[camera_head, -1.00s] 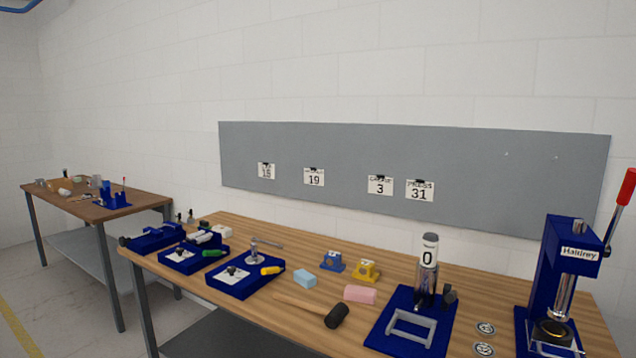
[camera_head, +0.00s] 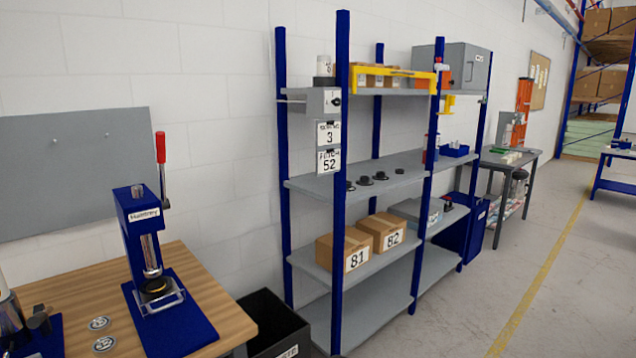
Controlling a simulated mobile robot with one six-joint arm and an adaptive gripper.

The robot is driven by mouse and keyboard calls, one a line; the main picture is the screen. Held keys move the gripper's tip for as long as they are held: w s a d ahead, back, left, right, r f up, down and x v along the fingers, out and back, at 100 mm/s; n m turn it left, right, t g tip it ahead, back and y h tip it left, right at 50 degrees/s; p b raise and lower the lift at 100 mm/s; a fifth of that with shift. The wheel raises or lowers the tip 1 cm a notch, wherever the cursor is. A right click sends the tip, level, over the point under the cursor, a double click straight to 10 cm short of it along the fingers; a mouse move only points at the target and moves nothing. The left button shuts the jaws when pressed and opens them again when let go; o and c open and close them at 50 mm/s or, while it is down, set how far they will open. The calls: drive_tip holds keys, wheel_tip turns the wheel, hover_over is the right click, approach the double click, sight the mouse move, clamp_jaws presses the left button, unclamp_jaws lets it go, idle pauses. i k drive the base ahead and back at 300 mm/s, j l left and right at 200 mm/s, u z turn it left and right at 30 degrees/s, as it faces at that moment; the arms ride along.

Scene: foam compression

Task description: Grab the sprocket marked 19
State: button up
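No sprocket with a readable 19 shows now. Two flat round grey pieces lie on the wooden bench, a far one (camera_head: 99,323) and a near one (camera_head: 104,343); their markings are too small to read. Several small dark round parts (camera_head: 380,176) sit on the middle shelf of the blue-post rack; I cannot tell whether any is a sprocket, and no number is readable on them. My gripper is not in view.
A blue press (camera_head: 140,235) with a red-tipped lever stands on the wooden bench (camera_head: 222,312). A black bin (camera_head: 270,325) is on the floor between bench and rack. Boxes 81 (camera_head: 345,250) and 82 (camera_head: 388,232) sit on a lower shelf. Open floor (camera_head: 455,300) lies to the right.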

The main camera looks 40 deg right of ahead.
sight(380, 175)
drive_tip(key=i+l+z, duration=0.25)
drive_tip(key=l+z, duration=0.2)
drive_tip(key=i+l+z, duration=0.25)
drive_tip(key=z, duration=0.2)
drive_tip(key=i+l+z, duration=0.15)
drive_tip(key=i+z, duration=0.3)
drive_tip(key=k, duration=0.05)
